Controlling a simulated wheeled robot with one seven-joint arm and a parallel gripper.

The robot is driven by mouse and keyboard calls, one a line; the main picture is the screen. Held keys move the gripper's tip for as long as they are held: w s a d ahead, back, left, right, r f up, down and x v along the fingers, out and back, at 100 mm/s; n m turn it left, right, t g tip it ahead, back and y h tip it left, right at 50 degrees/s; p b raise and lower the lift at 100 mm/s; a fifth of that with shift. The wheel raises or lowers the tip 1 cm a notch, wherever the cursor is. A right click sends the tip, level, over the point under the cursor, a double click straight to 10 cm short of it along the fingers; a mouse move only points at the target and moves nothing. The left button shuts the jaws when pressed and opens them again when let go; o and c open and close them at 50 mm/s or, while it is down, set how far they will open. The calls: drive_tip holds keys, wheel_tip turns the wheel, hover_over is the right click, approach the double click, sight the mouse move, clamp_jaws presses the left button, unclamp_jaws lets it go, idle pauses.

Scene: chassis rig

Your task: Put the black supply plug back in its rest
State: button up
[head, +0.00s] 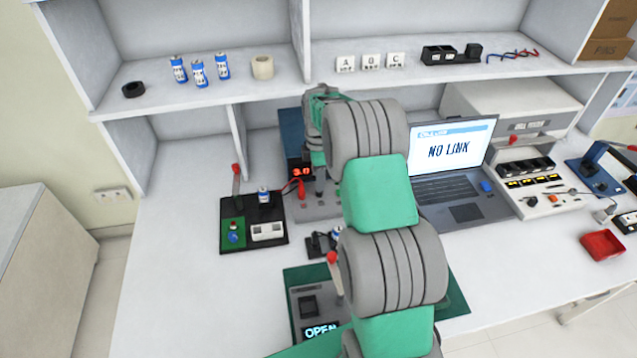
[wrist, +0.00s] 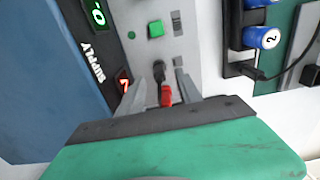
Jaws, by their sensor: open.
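My gripper (wrist: 158,88) is open over the grey front panel of the supply (wrist: 97,45). A dark, rounded piece that looks like the black supply plug (wrist: 158,69) stands on the panel just beyond the fingertips. A red plug (wrist: 166,96) shows between the fingers, nearer the palm. I cannot tell whether either finger touches them. In the head view, my gripper (head: 321,185) is beside the supply's red 3.0 display (head: 301,172), and my arm hides much of this area. I cannot make out the plug's rest for certain.
A green button (wrist: 155,29) sits on the panel. A black holder with a blue cell (wrist: 262,38) is to its right. A board with a red-handled lever (head: 236,172) stands left of the supply. A laptop (head: 449,165) is at right. The table's front left is clear.

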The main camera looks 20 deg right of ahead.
drive_tip(key=shift+f, duration=1.6)
clamp_jaws()
